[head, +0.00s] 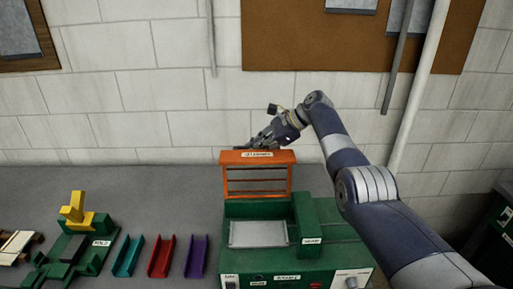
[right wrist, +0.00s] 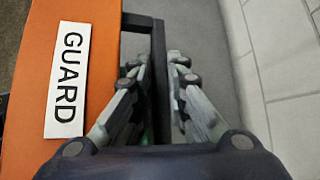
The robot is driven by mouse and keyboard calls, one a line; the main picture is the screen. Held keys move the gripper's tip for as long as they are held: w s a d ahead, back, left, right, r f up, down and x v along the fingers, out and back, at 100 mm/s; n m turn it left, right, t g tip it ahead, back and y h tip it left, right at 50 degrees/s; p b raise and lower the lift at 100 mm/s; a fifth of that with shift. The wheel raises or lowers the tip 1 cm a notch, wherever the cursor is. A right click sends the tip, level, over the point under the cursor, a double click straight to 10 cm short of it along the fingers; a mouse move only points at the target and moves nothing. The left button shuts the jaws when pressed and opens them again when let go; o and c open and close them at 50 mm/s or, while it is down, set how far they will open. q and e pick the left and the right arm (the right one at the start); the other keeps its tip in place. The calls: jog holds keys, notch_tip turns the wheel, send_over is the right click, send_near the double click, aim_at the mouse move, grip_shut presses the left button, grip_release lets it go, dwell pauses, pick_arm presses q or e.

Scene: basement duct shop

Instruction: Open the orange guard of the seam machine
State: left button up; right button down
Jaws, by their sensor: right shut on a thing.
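The green seam machine (head: 330,254) stands on the bench in the head view. Its orange guard (head: 231,157) stands about upright at the machine's back, above the pale metal plate (head: 258,234). My right gripper (head: 256,143) is at the guard's top edge. In the right wrist view, the guard (right wrist: 105,60) with its "GUARD" label is at the left. There my right gripper's fingers (right wrist: 162,66) are shut on the guard's dark handle bar (right wrist: 160,95). The guard's hinge is not clearly visible. My left gripper is not in view.
Left of the machine lie teal (head: 128,256), red (head: 161,256) and purple (head: 196,257) channels. A green fixture with a yellow piece (head: 76,214) stands farther left. A block wall (head: 150,120) rises behind the grey bench (head: 150,187). Bare bench lies behind the channels.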

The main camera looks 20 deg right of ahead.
jog(key=shift+w+d, duration=0.1)
jog(key=c, duration=1.9)
grip_release()
jog(key=shift+f, duration=0.1)
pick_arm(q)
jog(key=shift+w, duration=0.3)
pick_arm(e)
jog(key=shift+f, duration=0.1)
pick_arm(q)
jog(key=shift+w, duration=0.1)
pick_arm(e)
jog(key=shift+d+r, duration=0.4)
jog(key=v, duration=1.1)
jog(key=shift+a+r, duration=0.1)
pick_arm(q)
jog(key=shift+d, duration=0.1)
